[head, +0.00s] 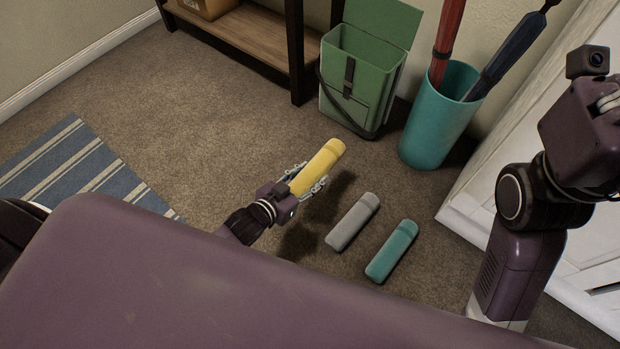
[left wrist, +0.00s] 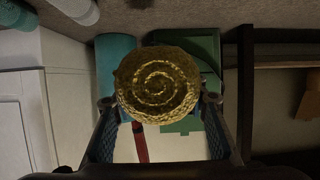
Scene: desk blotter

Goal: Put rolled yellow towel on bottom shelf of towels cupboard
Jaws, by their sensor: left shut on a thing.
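The rolled yellow towel (head: 322,163) is held in my left gripper (head: 305,186), whose fingers close on its sides. It is tilted and held above the carpet, casting a shadow to its lower right. In the left wrist view the towel's spiral end (left wrist: 158,85) faces the camera between the two fingers. A white panelled unit (head: 550,195) stands at the right; I cannot tell if it is the towels cupboard, and no open bottom shelf shows in it. My right arm rises at the right edge of the head view, its fingertips out of frame.
A grey roll (head: 352,222) and a teal roll (head: 391,251) lie on the carpet. A green bin (head: 345,95) with its lid up and a teal umbrella stand (head: 437,125) are behind. A wooden shelf rack (head: 240,40) stands at the back. Carpet at the left is clear beside a striped rug (head: 85,165).

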